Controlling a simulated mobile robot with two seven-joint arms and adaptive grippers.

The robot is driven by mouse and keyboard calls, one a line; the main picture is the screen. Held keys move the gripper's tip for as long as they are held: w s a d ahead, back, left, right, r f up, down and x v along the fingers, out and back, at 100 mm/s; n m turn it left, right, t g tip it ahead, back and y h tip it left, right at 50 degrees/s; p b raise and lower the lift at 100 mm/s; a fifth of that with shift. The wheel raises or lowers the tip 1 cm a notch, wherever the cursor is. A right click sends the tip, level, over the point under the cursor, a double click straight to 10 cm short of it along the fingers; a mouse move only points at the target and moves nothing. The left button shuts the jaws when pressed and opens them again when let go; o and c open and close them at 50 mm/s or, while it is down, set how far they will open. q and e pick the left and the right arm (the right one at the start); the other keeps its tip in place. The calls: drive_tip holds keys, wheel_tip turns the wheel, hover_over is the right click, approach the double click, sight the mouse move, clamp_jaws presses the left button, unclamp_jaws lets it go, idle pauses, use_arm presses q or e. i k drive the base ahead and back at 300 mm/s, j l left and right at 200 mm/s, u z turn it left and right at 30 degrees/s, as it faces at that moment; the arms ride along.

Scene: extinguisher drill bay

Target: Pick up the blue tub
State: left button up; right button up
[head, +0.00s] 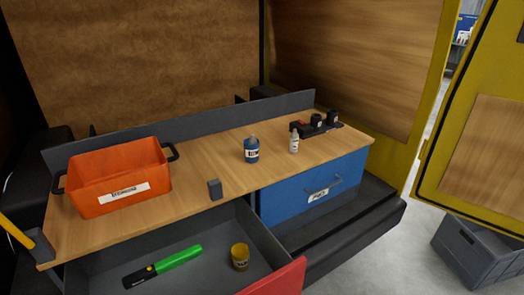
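A small blue tub (251,152) with a pale label and a dark top stands upright on the wooden worktop (200,160), near the middle of the head view. It is clear of the things around it. Neither of my grippers shows in the head view.
A white bottle (294,143) stands just right of the tub. A black rack (316,126) is farther right. The open drawer (210,225) holds a green flashlight (178,260) and yellow tub (240,257).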

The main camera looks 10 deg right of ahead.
sight(251, 152)
drive_tip(key=i+l, duration=0.1)
drive_tip(key=l, duration=0.35)
drive_tip(key=i+l, duration=0.15)
drive_tip(key=l, duration=0.25)
drive_tip(key=i+l, duration=0.1)
drive_tip(key=l, duration=0.35)
drive_tip(key=i+l+u, duration=0.1)
drive_tip(key=l, duration=0.35)
drive_tip(key=i+l, duration=0.1)
drive_tip(key=l, duration=0.35)
